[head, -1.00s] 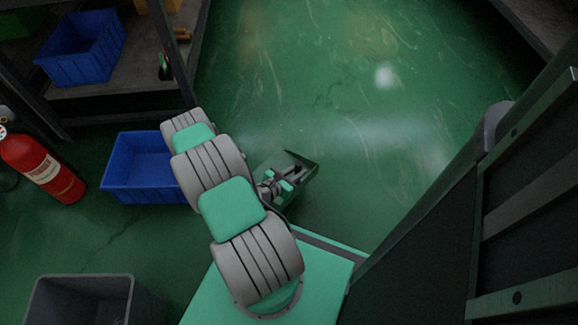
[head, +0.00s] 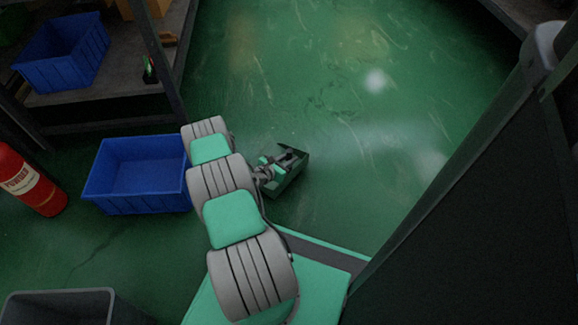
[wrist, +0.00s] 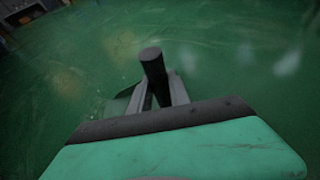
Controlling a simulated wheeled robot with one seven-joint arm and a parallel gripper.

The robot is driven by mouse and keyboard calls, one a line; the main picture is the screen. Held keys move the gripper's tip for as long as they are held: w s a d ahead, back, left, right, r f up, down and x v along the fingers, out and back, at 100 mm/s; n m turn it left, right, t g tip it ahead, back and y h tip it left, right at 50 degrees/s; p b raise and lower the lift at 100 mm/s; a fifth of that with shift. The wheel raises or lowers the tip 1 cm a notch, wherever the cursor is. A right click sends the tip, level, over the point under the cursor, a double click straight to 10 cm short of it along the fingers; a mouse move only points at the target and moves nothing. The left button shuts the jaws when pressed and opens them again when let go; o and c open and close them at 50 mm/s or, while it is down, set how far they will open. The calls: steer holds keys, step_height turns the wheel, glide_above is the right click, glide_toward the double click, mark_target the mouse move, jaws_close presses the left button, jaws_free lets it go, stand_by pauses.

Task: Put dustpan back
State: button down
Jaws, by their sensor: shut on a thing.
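The dustpan (head: 292,176) is a dark green-grey pan beside my arm in the head view, above the floor or near it; I cannot tell the exact height. My gripper (head: 281,161) is shut on it, and my arm hides part of it. In the wrist view, the dark round handle (wrist: 152,66) stands up between the fingers of my gripper (wrist: 160,95). Part of the pan (wrist: 120,105) shows behind the fingers on the left.
An empty blue bin (head: 140,175) stands on the floor left of my arm. Another blue bin (head: 62,50) sits on the shelf at upper left. A red fire extinguisher (head: 30,182) and a grey bin (head: 57,308) stand at left. The green floor (head: 370,140) ahead is clear.

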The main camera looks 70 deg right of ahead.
steer(key=shift+f+b, duration=0.35)
steer(key=shift+f, duration=1.05)
steer(key=c, duration=1.2)
jaws_free()
steer(key=shift+s+a, duration=0.1)
steer(key=shift+c, duration=0.2)
